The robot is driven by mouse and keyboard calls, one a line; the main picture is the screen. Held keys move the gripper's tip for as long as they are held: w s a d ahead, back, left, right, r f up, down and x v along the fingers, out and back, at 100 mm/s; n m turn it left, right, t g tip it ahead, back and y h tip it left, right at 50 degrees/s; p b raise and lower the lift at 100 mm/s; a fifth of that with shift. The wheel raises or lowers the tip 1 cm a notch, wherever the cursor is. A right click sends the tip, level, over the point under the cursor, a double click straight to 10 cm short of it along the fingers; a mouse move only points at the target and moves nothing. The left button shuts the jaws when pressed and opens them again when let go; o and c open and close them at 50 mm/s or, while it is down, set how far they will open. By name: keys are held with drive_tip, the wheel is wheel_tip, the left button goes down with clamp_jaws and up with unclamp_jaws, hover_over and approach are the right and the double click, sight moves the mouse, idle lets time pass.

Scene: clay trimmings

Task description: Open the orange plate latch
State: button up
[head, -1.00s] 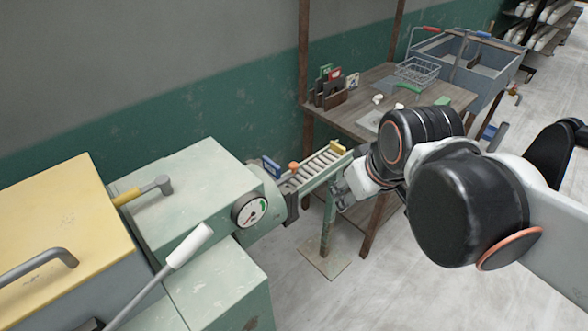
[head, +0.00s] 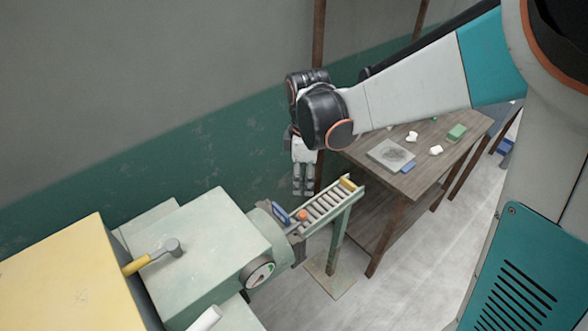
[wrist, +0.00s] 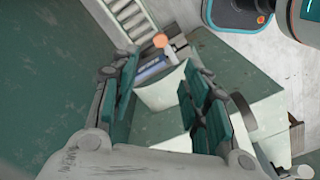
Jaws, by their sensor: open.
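The orange latch knob (head: 302,215) sits at the outlet of the pale green machine, beside a blue plate (head: 282,214) and the start of the roller track. In the wrist view the orange knob (wrist: 160,40) and blue plate (wrist: 152,68) show beyond the fingertips. My gripper (head: 303,192) points down above and slightly behind the outlet, apart from the knob. In the wrist view my gripper (wrist: 160,72) is open and empty, its fingers apart on both sides. How the latch is fastened is too small to tell.
A roller track (head: 325,207) runs right from the outlet. The pale green machine (head: 205,245) has a yellow-handled lever (head: 150,257) and a round gauge (head: 260,275). A wooden table (head: 440,168) with small items stands at the right. The green wall is close behind.

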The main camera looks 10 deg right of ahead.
sight(303, 213)
wheel_tip(303, 213, down, 14)
drive_tip(key=b, duration=0.3)
idle(0.3)
drive_tip(key=shift+r, duration=0.1)
clamp_jaws()
